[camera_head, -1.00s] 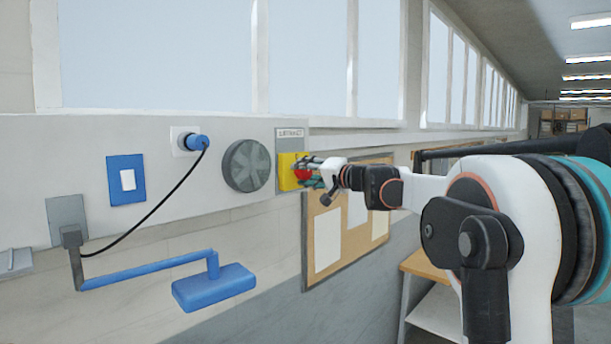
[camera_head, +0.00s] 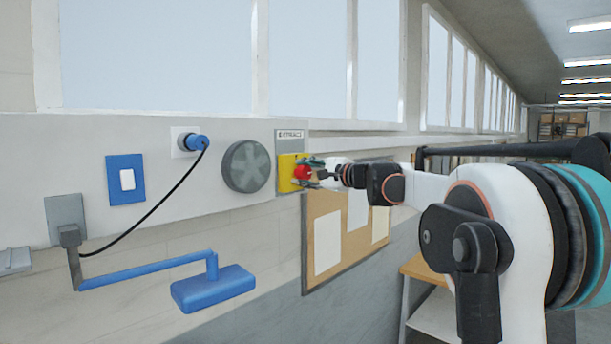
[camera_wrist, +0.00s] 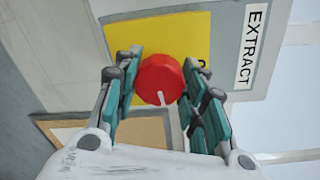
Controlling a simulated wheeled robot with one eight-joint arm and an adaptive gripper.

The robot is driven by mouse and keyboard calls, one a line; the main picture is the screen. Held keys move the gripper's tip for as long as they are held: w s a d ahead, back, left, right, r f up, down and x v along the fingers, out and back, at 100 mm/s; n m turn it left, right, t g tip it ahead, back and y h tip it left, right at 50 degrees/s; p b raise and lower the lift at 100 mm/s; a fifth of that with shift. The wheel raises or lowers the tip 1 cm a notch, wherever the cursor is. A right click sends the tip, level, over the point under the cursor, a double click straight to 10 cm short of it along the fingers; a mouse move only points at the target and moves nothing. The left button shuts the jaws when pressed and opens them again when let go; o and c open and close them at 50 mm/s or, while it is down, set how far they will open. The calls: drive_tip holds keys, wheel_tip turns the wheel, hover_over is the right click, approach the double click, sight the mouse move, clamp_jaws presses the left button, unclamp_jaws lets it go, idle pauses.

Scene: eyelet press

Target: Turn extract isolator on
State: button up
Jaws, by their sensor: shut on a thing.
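The extract isolator is a red round knob (camera_wrist: 160,80) on a yellow plate (camera_wrist: 191,38), under a label reading EXTRACT (camera_wrist: 251,46). A short white mark shows at the knob's edge in the wrist view. In the head view the red knob (camera_head: 302,172) and yellow plate (camera_head: 286,182) are on the wall panel, right of the round grille. My gripper (camera_wrist: 163,88) has its teal fingers on either side of the knob and is shut on it; the exact contact is hard to see. In the head view my gripper (camera_head: 309,171) hides part of the plate.
A round grey fan grille (camera_head: 248,167) is just left of the isolator. Further left are a blue plug (camera_head: 196,142) with a black cable, a blue-framed switch (camera_head: 127,180) and a blue jointed arm lamp (camera_head: 213,288). A pinboard (camera_head: 328,245) hangs below right.

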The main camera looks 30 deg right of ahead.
drive_tip(key=shift+f+m, duration=0.1)
drive_tip(key=shift+m, duration=0.4)
drive_tip(key=o, duration=1.1)
drive_tip(key=v, duration=1.2)
